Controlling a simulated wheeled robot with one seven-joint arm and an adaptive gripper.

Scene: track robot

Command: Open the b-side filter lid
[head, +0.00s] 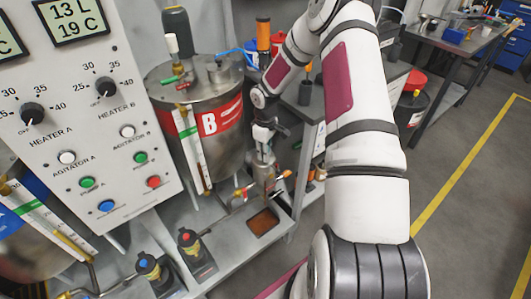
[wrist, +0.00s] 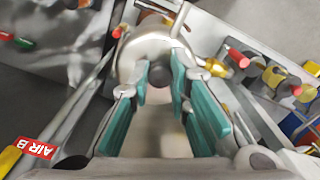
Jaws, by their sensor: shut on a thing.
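The B-side filter (head: 263,179) is a small metal canister below and right of the tank marked B in the head view. Its round silver lid (wrist: 153,43) shows at the top centre of the wrist view. My gripper (head: 264,148) points down at the top of the filter. In the wrist view the teal-padded fingers of my gripper (wrist: 165,82) are spread around the lid's near part and closed on it. A dark round end shows between the fingertips. The exact contact is partly hidden by the fingers, and I cannot tell whether the lid is raised.
The steel tank B (head: 212,140) stands close left of my gripper. Red- and orange-ended valve fittings (head: 241,193) sit beside the filter. Pipes and an AIR B label (wrist: 37,147) flank the fingers in the wrist view.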

